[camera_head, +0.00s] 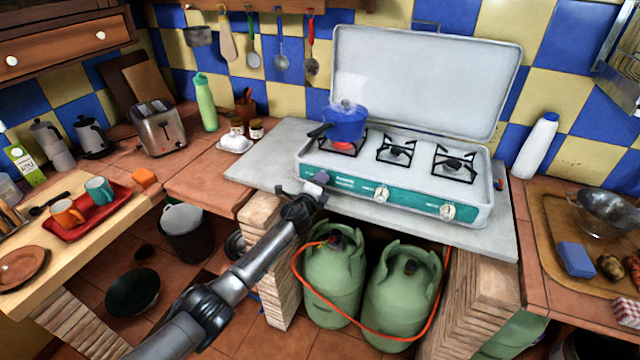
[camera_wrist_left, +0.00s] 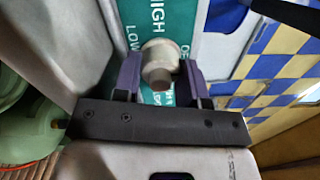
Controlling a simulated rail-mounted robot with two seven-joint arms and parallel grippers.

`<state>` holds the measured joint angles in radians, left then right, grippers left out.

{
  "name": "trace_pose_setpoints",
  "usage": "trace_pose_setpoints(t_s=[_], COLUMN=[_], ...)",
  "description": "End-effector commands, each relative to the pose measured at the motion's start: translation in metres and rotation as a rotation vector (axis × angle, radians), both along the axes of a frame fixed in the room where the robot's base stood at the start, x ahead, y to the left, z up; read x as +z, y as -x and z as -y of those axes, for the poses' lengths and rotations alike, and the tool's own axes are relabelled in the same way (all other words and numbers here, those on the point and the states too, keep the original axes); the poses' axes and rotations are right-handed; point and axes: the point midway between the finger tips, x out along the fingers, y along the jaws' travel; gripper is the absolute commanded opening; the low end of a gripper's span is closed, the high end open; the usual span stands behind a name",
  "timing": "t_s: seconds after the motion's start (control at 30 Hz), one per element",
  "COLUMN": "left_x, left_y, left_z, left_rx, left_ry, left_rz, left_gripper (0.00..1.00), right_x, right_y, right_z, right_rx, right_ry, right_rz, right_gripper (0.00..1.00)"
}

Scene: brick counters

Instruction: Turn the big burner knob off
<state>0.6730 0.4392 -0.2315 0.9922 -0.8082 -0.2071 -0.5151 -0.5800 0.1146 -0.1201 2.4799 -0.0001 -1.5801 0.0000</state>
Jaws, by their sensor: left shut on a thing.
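The camp stove (camera_head: 340,183) stands on the grey slab with its lid raised. Its left burner (camera_head: 343,147) glows red under a blue pot (camera_head: 346,122). My left gripper (camera_head: 318,181) is at the left end of the green front panel. In the left wrist view its two fingers are on either side of a pale round knob (camera_wrist_left: 160,60), shut on it. The panel (camera_wrist_left: 150,22) around it reads HIGH and LOW. In the head view the gripper hides this knob. The middle knob (camera_head: 381,194) and right knob (camera_head: 447,211) are uncovered. My right gripper is not in view.
Two green gas bottles (camera_head: 335,275) with an orange hose (camera_head: 375,337) stand below the slab, between brick piers. A white bottle (camera_head: 535,147) stands right of the stove. A toaster (camera_head: 160,130) and green bottle (camera_head: 205,103) stand at the left. The slab's left part is bare.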

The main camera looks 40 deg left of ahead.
Motion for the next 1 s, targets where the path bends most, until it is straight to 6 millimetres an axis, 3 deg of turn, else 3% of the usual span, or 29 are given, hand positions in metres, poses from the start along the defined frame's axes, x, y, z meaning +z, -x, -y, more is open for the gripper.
trace_pose_setpoints(t_s=[0.4,0.43,0.53,0.83,1.0], left_x=[0.001,0.001,0.001,0.001,0.002], left_y=[0.000,0.000,0.000,0.002,0.017], left_z=[0.000,0.000,0.000,0.000,0.004], left_rx=[0.000,0.000,0.000,0.000,-0.001], left_ry=[-0.009,-0.009,-0.008,-0.007,-0.007], left_rz=[-0.001,-0.001,-0.001,-0.002,-0.002], left_gripper=[0.15,0.40,0.49,0.49,0.49], right_x=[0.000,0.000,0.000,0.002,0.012], right_y=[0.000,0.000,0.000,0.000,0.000], right_z=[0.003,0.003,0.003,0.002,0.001], right_rx=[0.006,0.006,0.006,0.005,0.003], right_ry=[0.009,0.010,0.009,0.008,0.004], right_rz=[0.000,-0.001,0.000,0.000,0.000], right_gripper=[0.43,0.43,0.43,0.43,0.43])
